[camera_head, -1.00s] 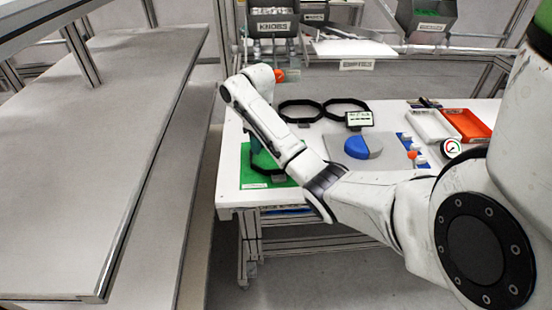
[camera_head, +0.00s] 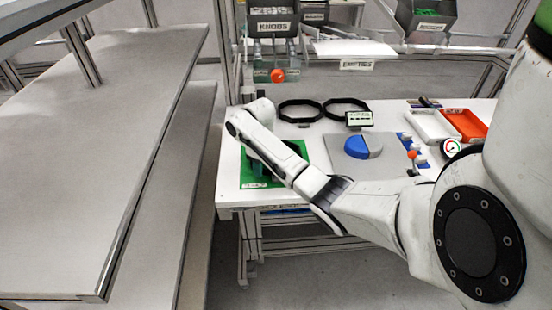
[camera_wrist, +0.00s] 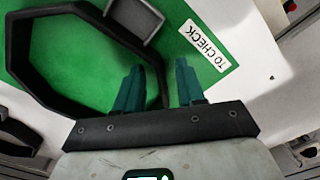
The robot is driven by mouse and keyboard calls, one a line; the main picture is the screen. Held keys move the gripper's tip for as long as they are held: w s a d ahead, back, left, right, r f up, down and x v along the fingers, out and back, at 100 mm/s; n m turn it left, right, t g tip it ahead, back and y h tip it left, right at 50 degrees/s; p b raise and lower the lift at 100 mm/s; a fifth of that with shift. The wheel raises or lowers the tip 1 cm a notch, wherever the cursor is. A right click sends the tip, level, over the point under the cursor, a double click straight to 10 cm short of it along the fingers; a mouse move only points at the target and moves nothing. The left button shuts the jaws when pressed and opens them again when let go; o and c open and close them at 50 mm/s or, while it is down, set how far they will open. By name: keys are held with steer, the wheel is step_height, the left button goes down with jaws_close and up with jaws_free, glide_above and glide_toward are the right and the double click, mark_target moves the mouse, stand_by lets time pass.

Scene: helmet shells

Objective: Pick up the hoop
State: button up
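A black octagonal hoop (camera_wrist: 22,62) lies on a green mat (camera_wrist: 75,55) in the wrist view, with a grey block-like tab (camera_wrist: 133,18) on its rim. In the head view the green mat (camera_head: 247,180) is at the table's left end, and my arm hides most of the hoop there. My gripper (camera_wrist: 157,85) is open, with two teal fingers apart. The left finger appears over the inside of the hoop near its rim, the right finger outside it. I cannot tell whether either touches the rim.
Two more black hoops (camera_head: 300,110) (camera_head: 345,108) lie at the table's back. A small display (camera_head: 359,119), a blue and grey disc (camera_head: 357,146), a white tray (camera_head: 432,126) and a red tray (camera_head: 468,125) are to the right. A "TO CHECK" label (camera_wrist: 205,47) is on the mat.

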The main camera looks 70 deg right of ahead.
jaws_close()
steer(key=shift+r, duration=0.2)
stand_by(0.5)
